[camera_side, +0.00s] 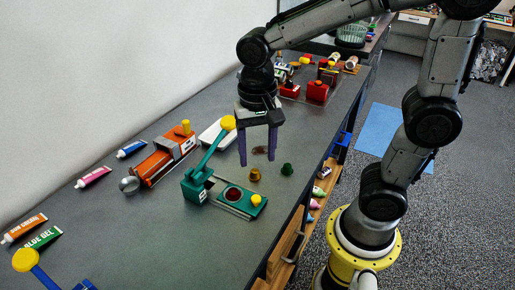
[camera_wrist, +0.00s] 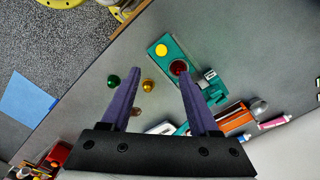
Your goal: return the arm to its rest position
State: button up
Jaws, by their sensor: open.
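My gripper (camera_side: 257,160) points down above the grey workbench (camera_side: 130,235), with its two purple fingers spread apart and nothing between them. In the wrist view the fingers of my gripper (camera_wrist: 160,78) also stand apart and empty. A gold piece (camera_side: 254,174), a green piece (camera_side: 287,169) and a brown piece (camera_side: 260,150) sit on the bench near the fingertips. The gripper appears clear of them; its exact height is hard to tell.
Several tubes, including a pink one (camera_side: 93,177), lie along the wall side. Red items (camera_side: 317,92) stand farther along the bench. A blue mat (camera_side: 379,128) lies on the floor.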

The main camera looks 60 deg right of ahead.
jog(key=shift+r, duration=0.45)
jog(key=s+d+r+n+t, duration=0.1)
jog(key=s+d+n+t, duration=0.1)
jog(key=s+n, duration=0.2)
jog(key=s+d+r+n+t, duration=0.2)
jog(key=s+n+t, duration=0.1)
jog(key=s+n, duration=0.2)
jog(key=shift+s+d+r+t, duration=0.2)
jog(key=shift+d+r+t, duration=0.05)
jog(key=shift+t, duration=0.05)
jog(key=shift+c, duration=0.4)
dwell(1.3)
